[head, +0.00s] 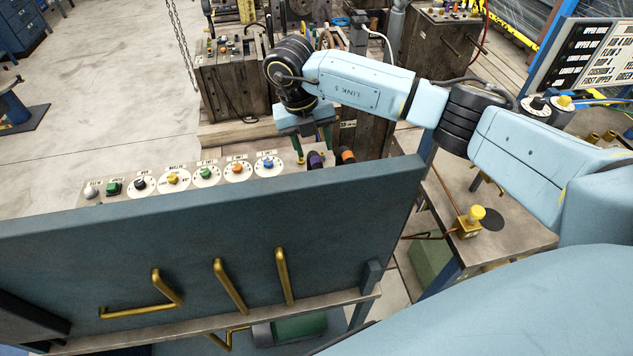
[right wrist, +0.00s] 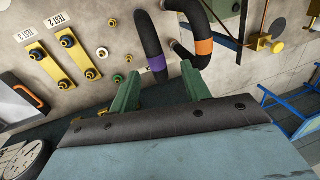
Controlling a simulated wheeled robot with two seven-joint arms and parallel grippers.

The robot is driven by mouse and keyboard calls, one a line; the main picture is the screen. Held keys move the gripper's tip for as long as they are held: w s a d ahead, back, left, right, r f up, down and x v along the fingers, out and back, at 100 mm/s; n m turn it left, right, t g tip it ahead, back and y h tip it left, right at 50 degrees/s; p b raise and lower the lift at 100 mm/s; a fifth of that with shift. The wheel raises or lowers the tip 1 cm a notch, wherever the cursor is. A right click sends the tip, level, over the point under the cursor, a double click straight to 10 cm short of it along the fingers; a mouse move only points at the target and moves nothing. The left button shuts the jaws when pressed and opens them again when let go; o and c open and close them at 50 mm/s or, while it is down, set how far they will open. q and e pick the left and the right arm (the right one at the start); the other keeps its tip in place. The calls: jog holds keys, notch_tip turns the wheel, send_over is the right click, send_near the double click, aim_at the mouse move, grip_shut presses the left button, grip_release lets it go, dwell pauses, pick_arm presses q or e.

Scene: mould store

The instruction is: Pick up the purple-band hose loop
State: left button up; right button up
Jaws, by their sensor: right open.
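The purple-band hose loop (head: 315,159) is a black hose with a purple band, at the right end of the panel's far side in the head view. In the right wrist view, its black curve (right wrist: 148,35) runs down to the purple band. My right gripper (head: 313,150) has green fingers, is open, and is right at this loop. In the right wrist view, the band lies in line with the gap between the fingertips (right wrist: 160,76). I cannot tell whether either finger touches it. The panel edge hides the loop's lower part in the head view. My left gripper is not in view.
An orange-band hose (right wrist: 202,40) stands close beside, near one fingertip. A row of labelled knobs (head: 205,174) lies left of the gripper. The tall blue-grey panel (head: 210,240) with brass handles stands in front. Yellow test plates (right wrist: 50,77) sit on the same board.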

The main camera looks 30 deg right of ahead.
aim_at(316, 160)
jog(key=f, duration=0.2)
jog(key=f+p, duration=0.2)
jog(key=f, duration=0.1)
jog(key=shift+s+d+f, duration=0.3)
jog(key=shift+f, duration=0.35)
jog(key=shift+c, duration=0.2)
jog(key=shift+r, duration=0.1)
grip_shut()
